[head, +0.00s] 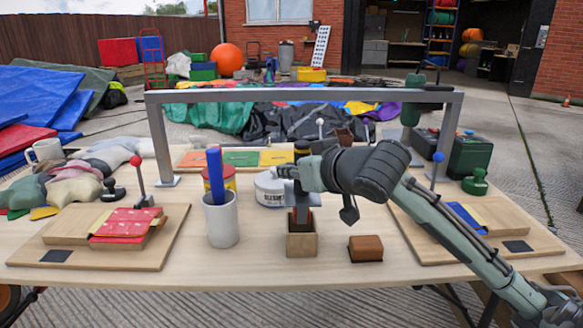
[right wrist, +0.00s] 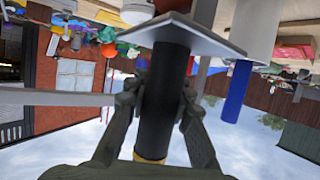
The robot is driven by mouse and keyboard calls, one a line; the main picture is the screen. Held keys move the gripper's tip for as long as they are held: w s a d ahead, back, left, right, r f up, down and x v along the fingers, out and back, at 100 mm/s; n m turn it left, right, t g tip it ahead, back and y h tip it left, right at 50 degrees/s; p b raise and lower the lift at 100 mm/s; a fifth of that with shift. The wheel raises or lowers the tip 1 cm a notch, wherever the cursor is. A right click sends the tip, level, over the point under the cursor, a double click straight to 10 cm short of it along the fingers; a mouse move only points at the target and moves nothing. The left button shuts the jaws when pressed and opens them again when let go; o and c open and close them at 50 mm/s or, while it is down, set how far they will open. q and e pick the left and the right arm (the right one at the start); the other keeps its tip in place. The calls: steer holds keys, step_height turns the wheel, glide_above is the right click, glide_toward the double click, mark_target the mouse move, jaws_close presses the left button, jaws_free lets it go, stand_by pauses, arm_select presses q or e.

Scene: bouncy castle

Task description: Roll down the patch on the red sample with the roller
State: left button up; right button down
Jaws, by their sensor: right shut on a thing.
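The red sample (head: 125,222) lies on the left wooden board, its red sheet over a wooden block. A red-ball marker (head: 138,175) stands behind it. I cannot make out a separate patch edge. My right gripper (head: 300,178) is shut on the black handle of an upright tool, which fills the middle of the right wrist view (right wrist: 163,100). The tool has a grey metal plate (right wrist: 185,32). Its lower end is at the mouth of a small wooden holder (head: 302,245), largely hidden there; I take it for the roller. My left gripper is out of view.
A white cup (head: 221,222) with a blue-handled tool (head: 215,170) stands between the red sample and the holder. A white tub (head: 270,190) is behind. A brown block (head: 366,248) lies right of the holder. A grey frame (head: 250,97) spans the table.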

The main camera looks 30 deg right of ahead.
mark_target(291, 185)
steer(key=shift+f+b, duration=0.35)
steer(key=shift+f, duration=0.35)
steer(key=shift+f, duration=0.3)
steer(key=shift+f+b, duration=0.8)
steer(key=shift+f, duration=0.25)
steer(key=shift+f, duration=0.4)
steer(key=shift+f+b, duration=0.35)
stand_by(0.5)
steer(key=c, duration=1.3)
jaws_free()
steer(key=shift+o, duration=0.7)
steer(key=shift+f, duration=0.1)
